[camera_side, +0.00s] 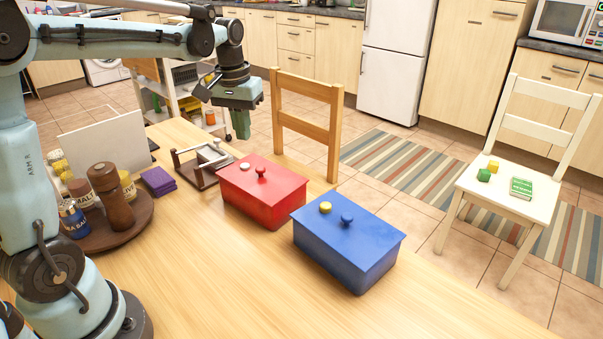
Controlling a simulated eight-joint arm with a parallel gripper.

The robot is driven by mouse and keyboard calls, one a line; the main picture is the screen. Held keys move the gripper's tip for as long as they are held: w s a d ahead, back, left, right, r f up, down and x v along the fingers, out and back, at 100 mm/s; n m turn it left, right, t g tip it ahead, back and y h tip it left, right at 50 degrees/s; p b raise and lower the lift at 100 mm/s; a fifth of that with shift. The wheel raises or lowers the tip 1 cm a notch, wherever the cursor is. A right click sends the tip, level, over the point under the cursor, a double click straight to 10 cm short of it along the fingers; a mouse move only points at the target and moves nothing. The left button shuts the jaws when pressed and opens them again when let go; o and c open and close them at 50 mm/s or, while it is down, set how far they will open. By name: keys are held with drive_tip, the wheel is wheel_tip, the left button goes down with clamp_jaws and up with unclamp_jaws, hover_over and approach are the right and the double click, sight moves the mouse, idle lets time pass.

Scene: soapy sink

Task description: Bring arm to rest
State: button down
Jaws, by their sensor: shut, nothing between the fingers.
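My gripper (241,123) hangs from my arm at the upper left of the view, pointing down. It is shut and empty, in the air above the far edge of the table, behind the red box. It touches nothing that I can see.
On the wooden table (190,285) stand a red lidded box (262,205), a blue lidded box (345,260), a small dark-based rack (200,165), purple napkins (158,181) and a round tray (95,240) with jars and a mill. A wooden chair (306,122) stands behind. The table's front is clear.

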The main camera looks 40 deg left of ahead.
drive_tip(key=s+d+f+m+t, duration=0.3)
drive_tip(key=s+d+m+t, duration=0.2)
drive_tip(key=s+d, duration=0.6)
drive_tip(key=shift+d+t, duration=0.6)
drive_tip(key=shift+f, duration=0.1)
